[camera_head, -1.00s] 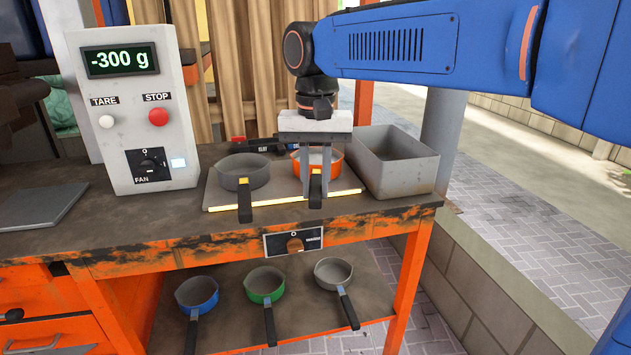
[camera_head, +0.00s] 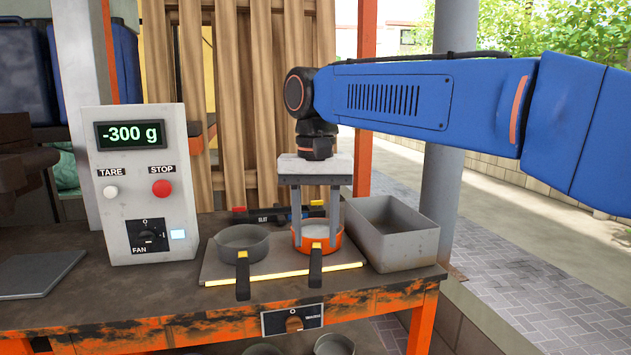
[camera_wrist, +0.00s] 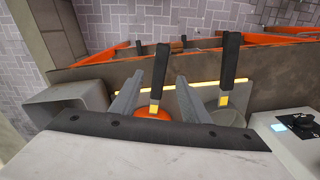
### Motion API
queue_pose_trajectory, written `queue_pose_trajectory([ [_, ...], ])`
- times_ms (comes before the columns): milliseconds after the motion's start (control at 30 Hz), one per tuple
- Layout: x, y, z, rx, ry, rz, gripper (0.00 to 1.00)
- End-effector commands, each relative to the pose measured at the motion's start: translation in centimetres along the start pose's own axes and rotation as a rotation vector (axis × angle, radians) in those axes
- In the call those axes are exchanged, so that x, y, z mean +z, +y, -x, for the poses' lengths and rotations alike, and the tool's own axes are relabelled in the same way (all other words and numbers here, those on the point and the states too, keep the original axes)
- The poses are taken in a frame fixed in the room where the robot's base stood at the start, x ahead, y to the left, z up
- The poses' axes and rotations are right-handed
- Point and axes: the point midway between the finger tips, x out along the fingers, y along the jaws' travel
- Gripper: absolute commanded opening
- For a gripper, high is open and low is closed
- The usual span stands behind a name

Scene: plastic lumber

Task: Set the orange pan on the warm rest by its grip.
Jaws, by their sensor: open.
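The orange pan (camera_head: 328,243) sits level on the warm rest (camera_head: 280,262), a flat plate with a glowing yellow front edge. Its black grip (camera_head: 315,268) with a yellow collar points to the front, over that edge. My gripper (camera_head: 316,240) is open, pointing down over the pan, its fingers spread. In the wrist view the grip (camera_wrist: 160,72) lies between the two fingers with a gap on each side, and part of the orange pan (camera_wrist: 148,113) shows behind. Whether a finger touches the pan is hard to tell.
A grey pan (camera_head: 242,241) stands left of the orange one on the same plate. A grey open bin (camera_head: 392,235) is close on the right. A control box (camera_head: 140,200) reading -300 g stands at left. A knob panel (camera_head: 293,320) is on the bench front.

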Motion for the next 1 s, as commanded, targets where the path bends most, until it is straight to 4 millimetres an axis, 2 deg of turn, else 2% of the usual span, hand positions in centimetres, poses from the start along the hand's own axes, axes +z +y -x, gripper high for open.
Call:
queue_pose_trajectory([
  [300,-0.1,-0.1,6.4,-0.001,0.002,0.000,0.42],
  [500,-0.1,-0.1,9.5,-0.001,0.002,0.000,0.42],
  [600,-0.1,0.0,10.4,0.000,0.000,0.000,0.42],
  [733,0.0,0.2,11.0,-0.001,0.002,-0.001,0.42],
  [833,0.1,1.5,10.7,-0.007,0.010,-0.003,0.42],
  [1000,0.8,6.2,8.5,-0.029,0.047,-0.008,0.42],
])
